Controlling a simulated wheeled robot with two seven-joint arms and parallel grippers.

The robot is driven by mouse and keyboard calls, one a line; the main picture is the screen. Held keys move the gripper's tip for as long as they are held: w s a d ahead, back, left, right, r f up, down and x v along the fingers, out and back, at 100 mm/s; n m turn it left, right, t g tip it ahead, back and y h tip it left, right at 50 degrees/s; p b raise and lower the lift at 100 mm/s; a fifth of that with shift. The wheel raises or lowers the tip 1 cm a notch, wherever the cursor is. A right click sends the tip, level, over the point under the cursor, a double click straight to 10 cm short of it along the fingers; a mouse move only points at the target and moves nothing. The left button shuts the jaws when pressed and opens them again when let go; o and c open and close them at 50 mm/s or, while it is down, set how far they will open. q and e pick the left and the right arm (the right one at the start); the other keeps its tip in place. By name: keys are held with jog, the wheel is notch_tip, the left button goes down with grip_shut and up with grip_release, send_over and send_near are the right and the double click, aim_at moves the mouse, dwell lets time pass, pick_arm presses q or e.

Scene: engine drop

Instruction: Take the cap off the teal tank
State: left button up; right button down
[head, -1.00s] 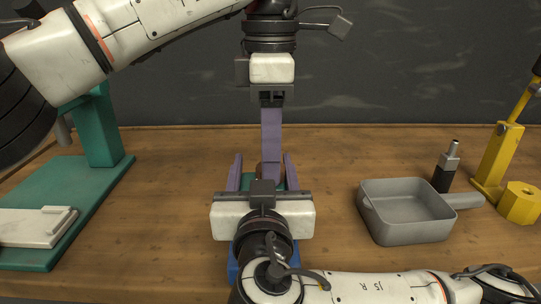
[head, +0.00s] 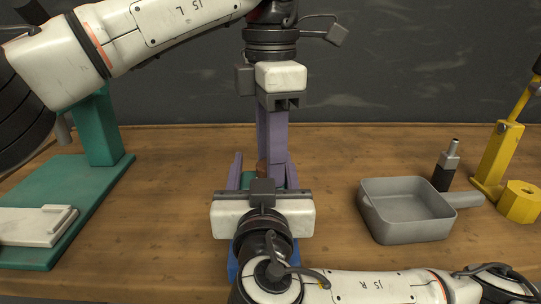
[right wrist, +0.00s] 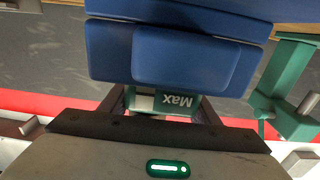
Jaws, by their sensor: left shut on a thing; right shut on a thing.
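The teal tank (head: 248,181) stands upright in the middle of the bench, mostly hidden behind my right gripper. It also shows in the right wrist view with its "MaX" label (right wrist: 178,100) upside down. My right gripper (head: 264,178) reaches in from the front and is shut on the tank, one purple finger on each side. A reddish-brown cap (head: 262,167) sits at the top of the tank, partly hidden. My left gripper (head: 268,168) points down from above and is shut on the cap. Whether the cap is loose cannot be told.
A grey pan (head: 405,212) lies to the right, with a black and silver part (head: 446,168) behind it. A yellow stand (head: 497,160) is at the far right. A teal stand (head: 62,195) is at the left. A blue block (right wrist: 180,45) fills the upper right wrist view.

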jog(key=shift+f, duration=0.1)
pick_arm(q)
jog(key=o, duration=1.2)
jog(key=shift+c, duration=0.2)
jog(key=shift+r, duration=2.3)
jog(key=shift+c, duration=0.4)
notch_tip(320, 180, up, 3)
jog(key=shift+f+m, duration=0.15)
jog(key=shift+m, duration=1.35)
jog(key=shift+f, duration=3.65)
